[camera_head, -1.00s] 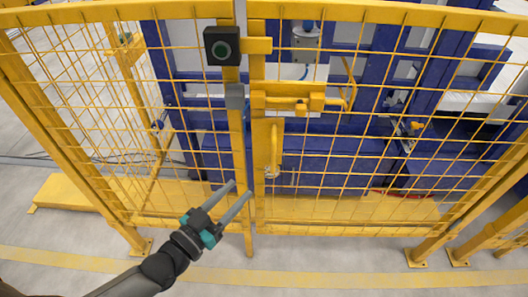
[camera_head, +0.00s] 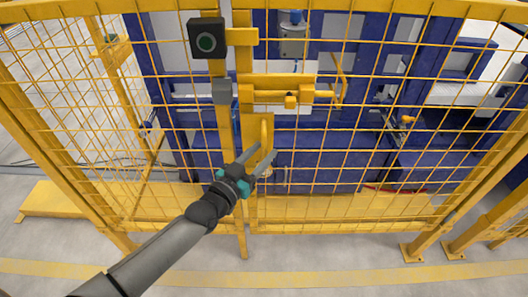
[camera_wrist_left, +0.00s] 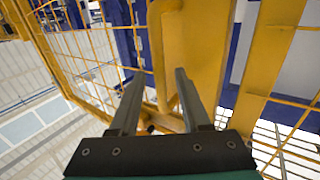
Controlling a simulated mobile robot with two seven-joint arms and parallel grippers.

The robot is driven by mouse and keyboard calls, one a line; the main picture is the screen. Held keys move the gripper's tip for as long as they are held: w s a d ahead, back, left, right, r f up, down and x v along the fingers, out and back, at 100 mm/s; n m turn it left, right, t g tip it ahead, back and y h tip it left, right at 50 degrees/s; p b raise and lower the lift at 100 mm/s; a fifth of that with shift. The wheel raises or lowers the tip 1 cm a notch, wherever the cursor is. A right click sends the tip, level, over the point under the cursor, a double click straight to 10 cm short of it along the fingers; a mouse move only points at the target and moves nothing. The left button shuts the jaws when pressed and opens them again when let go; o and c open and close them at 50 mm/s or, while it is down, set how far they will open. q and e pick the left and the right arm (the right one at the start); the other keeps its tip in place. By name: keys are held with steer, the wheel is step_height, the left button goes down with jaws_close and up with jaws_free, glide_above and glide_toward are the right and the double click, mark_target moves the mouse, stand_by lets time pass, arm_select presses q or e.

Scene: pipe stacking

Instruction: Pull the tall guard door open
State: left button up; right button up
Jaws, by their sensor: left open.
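The tall guard door (camera_head: 350,209) is a yellow frame with wire mesh, and it stands closed against the yellow post on its left. Its upright yellow handle (camera_head: 264,130) is on the door's left edge, below a yellow sliding latch (camera_head: 285,95). My left gripper (camera_head: 265,150) is open at the handle's lower part. In the left wrist view, the handle bar (camera_wrist_left: 157,60) shows between the two spread fingertips of the gripper (camera_wrist_left: 160,73). I cannot tell whether either finger touches it. The gripper partly hides the handle's lower end in the head view. My right gripper is out of view.
A black box with a green button (camera_head: 206,41) and a grey block (camera_head: 221,91) are on the post left of the door. Blue machinery (camera_head: 320,150) stands behind the mesh. The floor in front, with a yellow stripe (camera_head: 330,276), is clear.

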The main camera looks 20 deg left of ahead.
arm_select(q)
steer(key=shift+w+d, duration=0.2)
steer(key=shift+w, duration=0.45)
steer(key=shift+c, duration=0.2)
jaws_close()
stand_by(0.9)
